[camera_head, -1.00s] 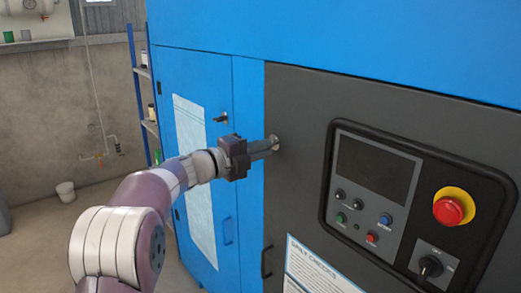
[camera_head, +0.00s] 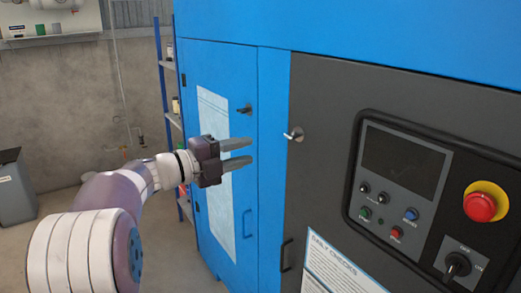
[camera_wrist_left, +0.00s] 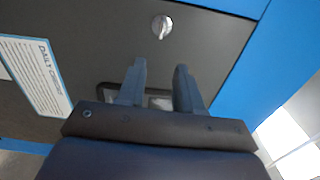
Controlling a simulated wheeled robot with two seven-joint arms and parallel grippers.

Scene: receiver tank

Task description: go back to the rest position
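My left gripper (camera_head: 250,154) is in front of the blue cabinet door (camera_head: 243,195) in the head view. Its two fingers are apart with nothing between them. A small silver key or latch (camera_head: 294,134) sticks out of the dark panel to the right of the fingertips, clear of them. In the left wrist view the open fingers (camera_wrist_left: 160,78) point toward the dark panel, and the silver latch (camera_wrist_left: 162,27) lies beyond them. My right gripper is not in view.
The control panel (camera_head: 405,170) with a red emergency button (camera_head: 480,206) and a rotary switch (camera_head: 457,265) is at the right. A blue shelf rack (camera_head: 163,90) stands behind the cabinet. A grey bin (camera_head: 14,188) is at the far left. Open floor lies left of the cabinet.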

